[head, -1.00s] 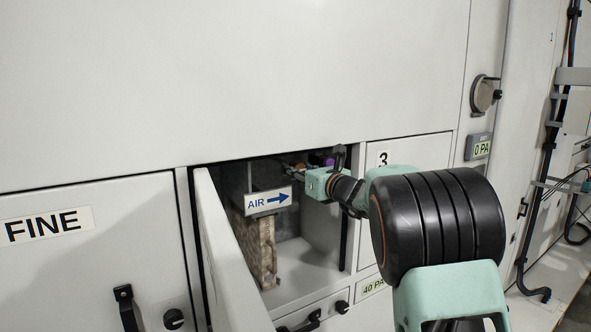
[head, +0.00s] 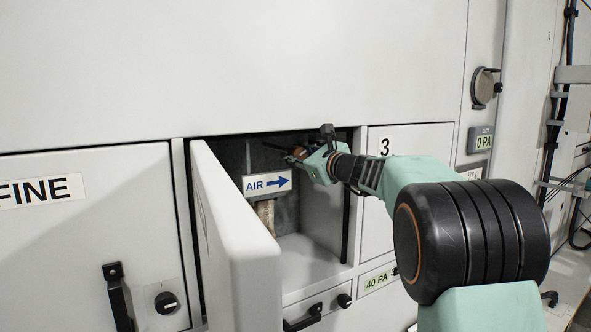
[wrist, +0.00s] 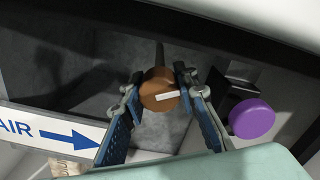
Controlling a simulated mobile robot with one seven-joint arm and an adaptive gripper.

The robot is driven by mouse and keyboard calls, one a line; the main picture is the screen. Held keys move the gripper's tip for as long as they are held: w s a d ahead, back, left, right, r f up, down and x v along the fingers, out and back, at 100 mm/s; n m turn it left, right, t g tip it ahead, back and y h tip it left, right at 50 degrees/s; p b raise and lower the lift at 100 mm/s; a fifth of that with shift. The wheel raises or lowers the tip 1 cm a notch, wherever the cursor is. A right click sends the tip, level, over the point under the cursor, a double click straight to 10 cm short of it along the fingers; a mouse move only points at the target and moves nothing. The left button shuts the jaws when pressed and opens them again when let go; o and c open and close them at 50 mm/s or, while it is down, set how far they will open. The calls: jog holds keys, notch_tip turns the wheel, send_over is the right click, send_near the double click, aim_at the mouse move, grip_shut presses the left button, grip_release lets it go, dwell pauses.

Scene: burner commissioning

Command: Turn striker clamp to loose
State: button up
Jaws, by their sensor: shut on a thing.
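An orange-brown round knob (wrist: 155,88) with a white pointer bar sits inside the open compartment, in front of a grey panel. My gripper (wrist: 162,80) has one blue finger on each side of it, shut on it. The white bar lies nearly level, tilted slightly up to the right in the wrist view. In the head view my gripper (head: 304,157) is at the top of the compartment opening, with the knob (head: 298,153) partly hidden. A purple round knob (wrist: 252,118) is to the right of the gripper in the wrist view. No label tells which is the striker clamp.
An open door (head: 235,235) stands out on the left of the compartment. An AIR sign (head: 267,183) with a blue arrow hangs close below and left of my gripper. The compartment's top edge and right wall are near. The compartment floor (head: 305,260) looks clear.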

jog(key=n+b, duration=0.6)
jog(key=shift+d+f+n+b, duration=0.1)
jog(key=shift+f+n+b, duration=0.1)
jog(key=shift+n+b, duration=0.1)
jog(key=n+b, duration=0.2)
jog(key=n, duration=0.1)
jog(key=n+b, duration=0.2)
jog(key=shift+r+n, duration=0.2)
jog(key=shift+n, duration=0.2)
jog(key=o, duration=1.2)
jog(key=v, duration=1.2)
jog(key=shift+r, duration=0.1)
